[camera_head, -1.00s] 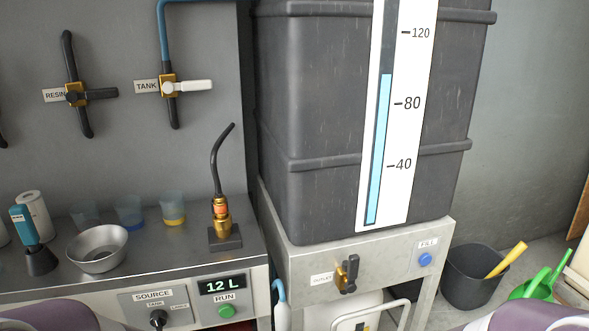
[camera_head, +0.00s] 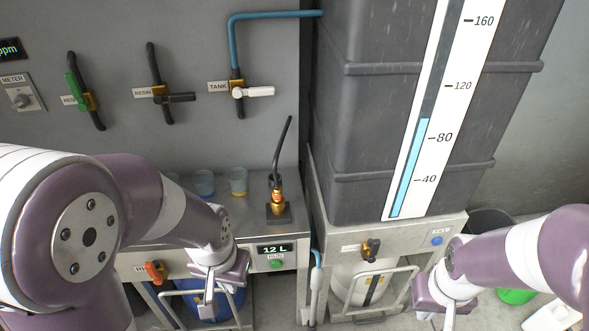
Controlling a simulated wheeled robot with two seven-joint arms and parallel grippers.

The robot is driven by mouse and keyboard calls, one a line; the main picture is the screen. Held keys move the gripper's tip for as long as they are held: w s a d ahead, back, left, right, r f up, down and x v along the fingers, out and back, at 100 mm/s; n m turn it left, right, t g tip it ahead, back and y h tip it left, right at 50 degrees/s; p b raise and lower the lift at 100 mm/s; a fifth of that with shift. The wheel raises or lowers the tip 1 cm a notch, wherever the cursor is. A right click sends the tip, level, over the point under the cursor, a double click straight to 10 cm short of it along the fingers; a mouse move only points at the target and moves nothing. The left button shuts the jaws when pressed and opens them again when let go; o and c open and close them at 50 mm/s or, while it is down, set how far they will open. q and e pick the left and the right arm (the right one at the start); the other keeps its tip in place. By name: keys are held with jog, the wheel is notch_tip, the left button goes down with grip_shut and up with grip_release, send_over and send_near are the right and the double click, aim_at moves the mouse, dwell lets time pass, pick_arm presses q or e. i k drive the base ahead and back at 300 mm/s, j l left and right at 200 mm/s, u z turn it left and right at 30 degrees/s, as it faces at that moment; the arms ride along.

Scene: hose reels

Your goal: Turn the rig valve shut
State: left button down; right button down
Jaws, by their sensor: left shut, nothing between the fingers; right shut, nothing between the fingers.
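Three valves sit on the grey back wall in the head view. The leftmost has a green handle (camera_head: 75,91) lying roughly along its black pipe; its label (camera_head: 69,100) is partly covered and I cannot read it fully. The middle valve, labelled RESIN, has a black handle (camera_head: 181,97) set across its pipe. The right valve, labelled TANK, has a white handle (camera_head: 260,92) set across its pipe. My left gripper (camera_head: 208,300) is shut and empty in front of the bench, low and well away from the valves. My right gripper (camera_head: 449,318) is shut and empty at the lower right.
A large dark tank (camera_head: 375,120) with a level gauge stands right of the bench (camera_head: 240,215). On the bench are a brass torch-like nozzle (camera_head: 277,195) and cups (camera_head: 238,180). An orange-handled valve (camera_head: 155,272) and an outlet valve (camera_head: 371,250) sit lower. A meter panel (camera_head: 22,95) is at left.

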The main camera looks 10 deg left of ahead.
aim_at(152, 271)
jog(key=u, duration=1.7)
jog(key=j+z, duration=0.1)
jog(key=z, duration=0.35)
jog(key=i+j+z, duration=0.1)
jog(key=z, duration=0.3)
jog(key=j+z, duration=0.15)
jog(key=z, duration=0.3)
jog(key=j+z, duration=0.15)
jog(key=z, duration=0.25)
jog(key=j+z, duration=0.15)
jog(key=z, duration=0.3)
jog(key=j+z, duration=0.15)
jog(key=z, duration=0.3)
jog(key=k+j+z, duration=0.3)
jog(key=j, duration=0.3)
jog(key=k+j+z, duration=0.3)
jog(key=j, duration=0.3)
jog(key=k+j+z, duration=0.3)
jog(key=j, duration=0.2)
jog(key=k+j, duration=0.5)
